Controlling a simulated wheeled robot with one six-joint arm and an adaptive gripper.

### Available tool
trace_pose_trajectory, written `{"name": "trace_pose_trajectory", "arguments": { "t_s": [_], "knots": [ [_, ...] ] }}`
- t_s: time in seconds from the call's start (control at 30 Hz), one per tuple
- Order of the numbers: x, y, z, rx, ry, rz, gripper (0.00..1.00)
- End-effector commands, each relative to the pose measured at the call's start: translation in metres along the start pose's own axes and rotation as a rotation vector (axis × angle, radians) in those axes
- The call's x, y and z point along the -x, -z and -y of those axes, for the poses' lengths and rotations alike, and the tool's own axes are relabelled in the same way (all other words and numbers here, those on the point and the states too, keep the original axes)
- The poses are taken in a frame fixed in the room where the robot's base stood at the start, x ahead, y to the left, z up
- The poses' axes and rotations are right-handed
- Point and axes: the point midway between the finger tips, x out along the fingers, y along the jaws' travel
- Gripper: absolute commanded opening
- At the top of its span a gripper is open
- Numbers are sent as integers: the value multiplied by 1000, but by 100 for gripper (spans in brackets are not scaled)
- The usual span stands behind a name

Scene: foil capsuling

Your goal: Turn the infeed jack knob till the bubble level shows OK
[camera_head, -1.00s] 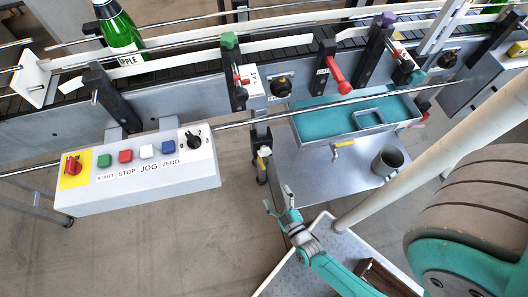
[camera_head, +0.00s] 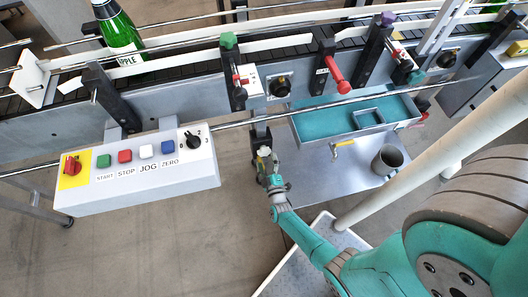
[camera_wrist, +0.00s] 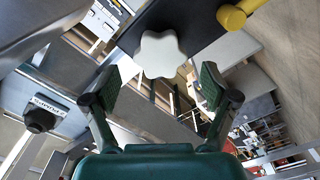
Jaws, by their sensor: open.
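A white star-shaped knob (camera_wrist: 161,54) sits on a dark bracket in the wrist view, ahead of my gripper and centred between its fingers. I take it for the infeed jack knob. My gripper (camera_wrist: 160,88) is open, with one dark green pad on each side and a gap to the knob. A yellow round part (camera_wrist: 232,17) is beside the knob at upper right in the wrist view. I cannot make out a bubble level reading.
A control box (camera_head: 140,178) with buttons stands left of my gripper. A teal tray (camera_head: 330,118) and a shelf with a grey cup (camera_head: 387,159) are to the right. A steel rail (camera_head: 350,97) crosses above. A black knob (camera_wrist: 38,120) is at left in the wrist view.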

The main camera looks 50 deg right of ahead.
Motion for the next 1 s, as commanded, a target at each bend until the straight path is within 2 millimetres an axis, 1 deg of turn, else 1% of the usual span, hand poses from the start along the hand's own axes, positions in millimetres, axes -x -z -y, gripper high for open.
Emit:
{"name": "trace_pose_trajectory", "arguments": {
  "t_s": [0.03, 0.1, 0.3, 0.43, 0.7, 0.73, 0.77, 0.8, 0.87, 0.9, 0.93, 0.97, 1.0],
  "knots": [
    [-10, 0, 0, 0, -2, 1, 85],
    [-21, 0, -1, -1, -1, 1, 85],
    [-40, 0, 0, -1, 0, 1, 85],
    [-46, 0, 0, -1, 1, 1, 85],
    [-46, 0, 0, -1, 2, 0, 85],
    [-46, 0, 0, -1, 2, 0, 80],
    [-46, 0, 0, -1, 2, 0, 73],
    [-46, 0, 0, -1, 2, 0, 63],
    [-46, 0, 0, -1, 1, 0, 48],
    [-46, 0, 0, -1, 1, 0, 38],
    [-46, 0, 0, -1, 2, 0, 30],
    [-46, 0, 0, -1, 2, 0, 25],
    [-46, 0, 0, -1, 2, 0, 25]
  ]
}}
